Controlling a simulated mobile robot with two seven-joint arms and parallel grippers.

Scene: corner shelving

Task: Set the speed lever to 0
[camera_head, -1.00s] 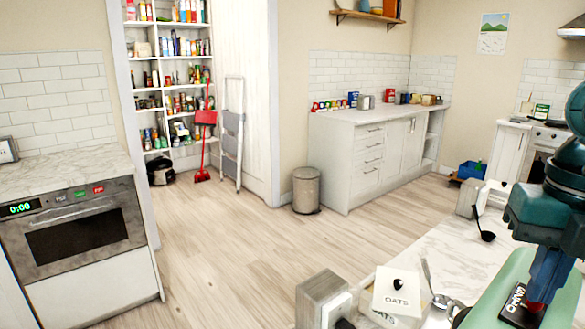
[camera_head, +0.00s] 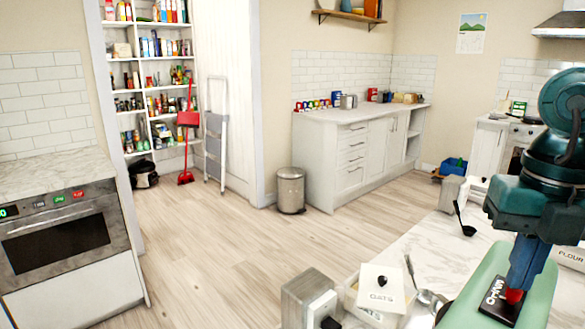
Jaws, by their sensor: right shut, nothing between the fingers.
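A green appliance body (camera_head: 541,292) stands on the marble worktop at the lower right, partly cut off by the frame. A black label plate with white lettering (camera_head: 494,297) is on its top. My left gripper is not in view.
Near the appliance are a white OATS canister (camera_head: 380,294), a metal spoon (camera_head: 428,298), a grey block-like object (camera_head: 309,295), a black ladle (camera_head: 467,228) and a FLOUR container (camera_head: 571,258). The wooden floor (camera_head: 225,240) beyond is clear.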

